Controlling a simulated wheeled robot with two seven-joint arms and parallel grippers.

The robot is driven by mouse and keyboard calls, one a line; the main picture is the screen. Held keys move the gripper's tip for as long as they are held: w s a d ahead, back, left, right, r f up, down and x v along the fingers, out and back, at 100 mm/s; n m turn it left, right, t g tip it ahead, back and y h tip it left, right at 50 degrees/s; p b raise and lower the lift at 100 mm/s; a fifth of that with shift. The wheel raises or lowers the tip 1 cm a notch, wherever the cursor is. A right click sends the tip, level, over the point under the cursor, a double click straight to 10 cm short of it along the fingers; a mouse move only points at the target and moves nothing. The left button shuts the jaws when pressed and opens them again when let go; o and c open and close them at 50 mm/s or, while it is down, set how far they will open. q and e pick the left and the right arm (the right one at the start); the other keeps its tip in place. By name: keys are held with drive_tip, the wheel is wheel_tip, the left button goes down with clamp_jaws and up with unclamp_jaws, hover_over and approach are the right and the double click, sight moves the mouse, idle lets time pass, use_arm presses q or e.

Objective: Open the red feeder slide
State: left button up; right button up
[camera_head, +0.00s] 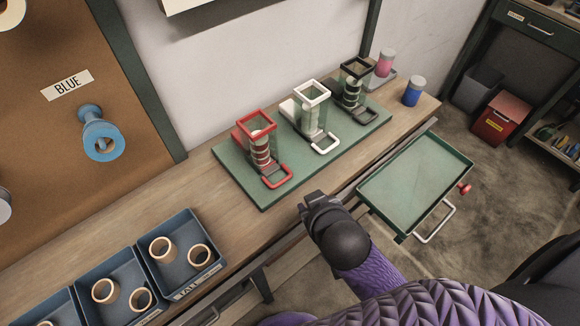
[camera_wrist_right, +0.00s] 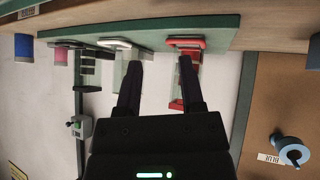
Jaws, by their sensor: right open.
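The red feeder (camera_head: 256,121) stands at the left end of the green board, a clear tower with a red rim holding red and pale rolls. Its red slide handle (camera_head: 277,181) is a loop sticking out low at the front. My right gripper (camera_head: 312,200) is below and right of the handle, apart from it. In the right wrist view the open, empty gripper (camera_wrist_right: 159,58) has its right finger overlapping part of the red feeder (camera_wrist_right: 188,44), and its left finger near the white feeder (camera_wrist_right: 118,44). I cannot tell how far out the slide is. My left gripper is not in view.
The white feeder (camera_head: 311,90) and black feeder (camera_head: 357,66) stand right of the red one on the green board (camera_head: 232,166). A green tray (camera_head: 410,185) lies at the bench's front right. Blue bins (camera_head: 186,256) with tan rings stand at lower left.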

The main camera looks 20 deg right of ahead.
drive_tip(key=w+a+r+n+t+y, duration=0.25)
drive_tip(key=w+a+r+t, duration=0.2)
drive_tip(key=r, duration=0.45)
drive_tip(key=w+a+r+n+t+y, duration=0.1)
drive_tip(key=w+a+r+t+y, duration=0.3)
drive_tip(key=r, duration=0.5)
drive_tip(key=s+a+r+n+g+y, duration=0.1)
drive_tip(key=s+a+r+n+y, duration=0.1)
drive_tip(key=a+r+n+y, duration=0.6)
drive_tip(key=n+g+h, duration=0.9)
drive_tip(key=g+h, duration=0.4)
drive_tip(key=g, duration=0.2)
approach(285, 179)
drive_tip(key=f+b, duration=0.1)
drive_tip(key=f, duration=0.1)
drive_tip(key=f+b, duration=0.1)
drive_tip(key=f, duration=0.2)
drive_tip(key=w+f+b, duration=0.1)
drive_tip(key=f, duration=0.1)
drive_tip(key=shift+a+f, duration=0.1)
drive_tip(key=shift+f, duration=0.55)
clamp_jaws()
